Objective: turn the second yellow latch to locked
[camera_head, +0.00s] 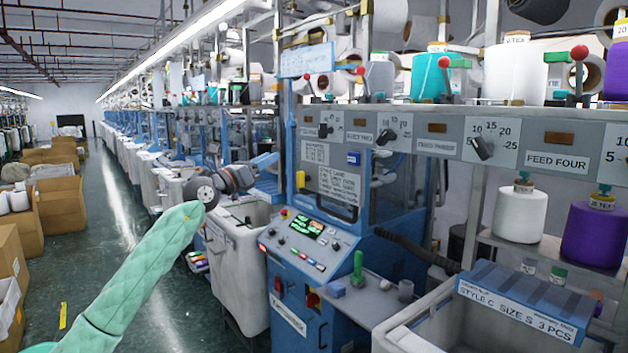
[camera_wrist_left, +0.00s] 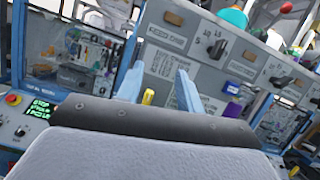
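A small upright yellow latch (camera_head: 300,179) sits on the left edge of the grey front panel (camera_head: 332,168) of the blue machine. In the left wrist view a yellow latch (camera_wrist_left: 148,97) shows between my finger tips, beyond them. My left gripper (camera_head: 277,175) is just left of the panel, its blue fingers spread and empty. It also shows in the left wrist view (camera_wrist_left: 158,82), with a clear gap between the fingers. I cannot tell which latch is the second one, or whether this one is locked. My right gripper is not in view.
A control panel (camera_head: 306,240) with lit buttons is below the gripper. A black handle bar (camera_head: 338,207) crosses the panel's lower part. Grey dial boxes (camera_head: 480,140) and yarn cones (camera_head: 515,75) stand at the right.

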